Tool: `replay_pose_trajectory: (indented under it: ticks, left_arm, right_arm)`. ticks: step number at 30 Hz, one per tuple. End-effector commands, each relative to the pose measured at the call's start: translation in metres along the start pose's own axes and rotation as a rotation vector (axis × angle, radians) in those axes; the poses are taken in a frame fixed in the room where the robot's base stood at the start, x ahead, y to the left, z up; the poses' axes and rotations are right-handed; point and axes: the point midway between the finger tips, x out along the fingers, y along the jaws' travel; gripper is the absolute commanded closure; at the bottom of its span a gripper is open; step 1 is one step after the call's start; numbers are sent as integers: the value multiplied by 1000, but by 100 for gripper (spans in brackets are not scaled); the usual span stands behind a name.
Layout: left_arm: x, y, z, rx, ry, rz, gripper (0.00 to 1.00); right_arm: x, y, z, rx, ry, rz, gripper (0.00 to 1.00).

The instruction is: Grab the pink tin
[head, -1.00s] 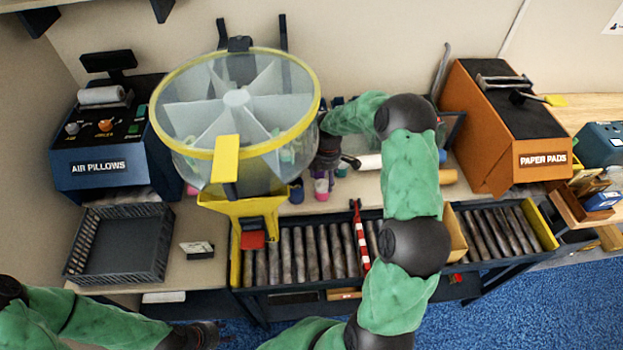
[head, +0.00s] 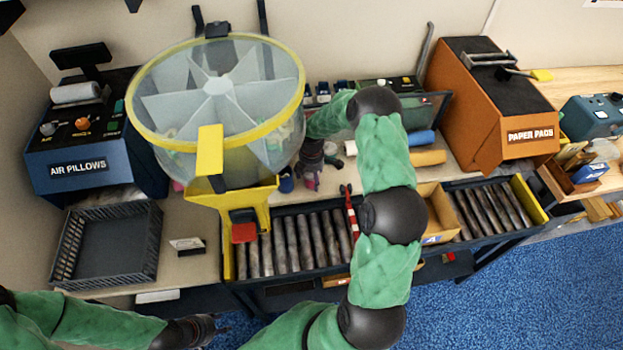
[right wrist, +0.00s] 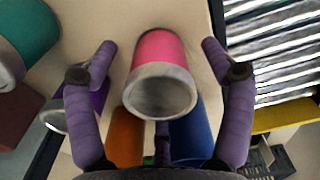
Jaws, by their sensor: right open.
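The pink tin (right wrist: 159,50) is a pink cylinder with a pale grey end, in the upper middle of the right wrist view. My right gripper (right wrist: 159,46) is open, with one purple finger on each side of the tin and visible gaps on both sides. In the head view the right gripper (head: 311,160) is above the work table just right of the clear drum, and the pink tin (head: 309,182) shows only in part below it. My left gripper (head: 207,330) is low at the bottom left, away from the tins; its fingers are too unclear to judge.
A blue tin (right wrist: 190,130), an orange tin (right wrist: 124,130), a purple tin (right wrist: 92,103) and a teal tin (right wrist: 28,40) stand close by. The clear drum (head: 222,100) is left of the right gripper. A roller conveyor (head: 300,240) runs in front, with an open carton (head: 438,215).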

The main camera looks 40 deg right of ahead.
Motion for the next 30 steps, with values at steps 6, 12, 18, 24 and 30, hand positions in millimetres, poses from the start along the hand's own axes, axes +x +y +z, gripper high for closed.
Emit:
replay_pose_trajectory:
  ticks: [6, 12, 18, 24, 30]
  left_arm:
    - [3, -1, 0, 0, 0, 0, 60]
    - [2, -1, 0, 0, 0, 0, 60]
    - [2, -1, 0, 0, 0, 0, 60]
    - [2, -1, 0, 0, 0, 0, 60]
    - [0, 0, 0, 0, 0, 0, 60]
  right_arm:
    - [16, 1, 1, 3, 0, 2, 18]
    - [16, 0, 1, 2, 0, 2, 35]
    - [16, 0, 0, 2, 0, 2, 83]
    - [15, 0, 1, 2, 0, 2, 83]
    - [3, 2, 1, 1, 0, 5, 83]
